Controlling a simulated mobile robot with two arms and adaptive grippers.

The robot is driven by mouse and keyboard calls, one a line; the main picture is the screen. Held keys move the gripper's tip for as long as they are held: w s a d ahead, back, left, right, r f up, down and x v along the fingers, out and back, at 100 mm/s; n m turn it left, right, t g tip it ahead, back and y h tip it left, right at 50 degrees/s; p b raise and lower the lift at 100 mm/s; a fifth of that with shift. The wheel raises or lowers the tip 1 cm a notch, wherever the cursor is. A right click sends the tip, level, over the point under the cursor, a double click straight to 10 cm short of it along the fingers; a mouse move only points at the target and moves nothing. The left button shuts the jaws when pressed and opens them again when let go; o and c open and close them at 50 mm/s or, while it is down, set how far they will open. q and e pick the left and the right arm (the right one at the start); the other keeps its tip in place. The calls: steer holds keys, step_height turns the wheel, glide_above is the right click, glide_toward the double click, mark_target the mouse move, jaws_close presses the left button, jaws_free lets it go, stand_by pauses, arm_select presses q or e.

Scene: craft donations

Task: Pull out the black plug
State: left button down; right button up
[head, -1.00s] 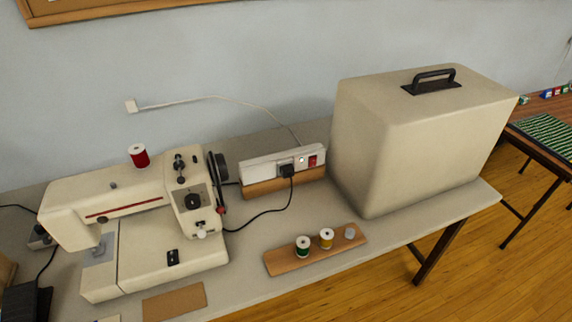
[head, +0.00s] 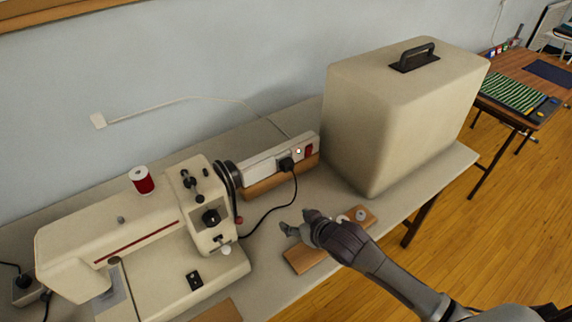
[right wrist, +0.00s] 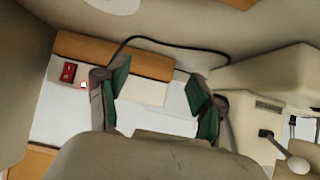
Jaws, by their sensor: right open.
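The black plug (head: 286,164) sits in the white power strip (head: 258,165), which is mounted on a wooden block against the wall. Its black cord (head: 270,212) curves down and left toward the sewing machine. My right gripper (head: 297,222) is open and empty, in front of and below the plug, over the thread board. In the right wrist view the open fingers (right wrist: 157,80) are spread before the power strip (right wrist: 150,92). The plug itself is not clear there, seemingly behind the left finger; the cord (right wrist: 180,46) shows. My left gripper is not in view.
The sewing machine (head: 150,240) stands left of the strip, its handwheel close by. A large beige case (head: 400,120) stands close on the right. A wooden thread board (head: 303,258) lies under my right gripper. A red spool (head: 142,181) stands on the machine.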

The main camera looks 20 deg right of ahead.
steer(key=w+d+r+t, duration=0.2)
steer(key=w+d, duration=0.1)
steer(key=w, duration=0.4)
arm_select(q)
steer(key=shift+d, duration=0.15)
arm_select(e)
steer(key=y, duration=0.1)
glide_toward(290, 166)
steer(key=shift+w+a+f+t, duration=0.15)
steer(key=shift+w+f+t, duration=0.2)
steer(key=shift+f, duration=0.15)
steer(key=b+x, duration=0.6)
steer(key=x, duration=0.1)
steer(key=shift+w+a+f, duration=0.2)
steer(key=shift+w+f, duration=0.05)
steer(key=shift+f, duration=0.05)
steer(key=shift+w+a+f+b, duration=0.1)
steer(key=shift+w+b, duration=0.15)
steer(key=shift+w, duration=0.1)
steer(key=shift+w+a+f+b, duration=0.1)
steer(key=shift+w+b, duration=0.1)
steer(key=shift+w, duration=0.1)
arm_select(q)
step_height(290, 166, down, 7)
steer(key=shift+d+r+p, duration=0.1)
steer(key=shift+r+p, duration=0.35)
steer(key=shift+r, duration=0.05)
arm_select(e)
steer(key=shift+r, duration=0.1)
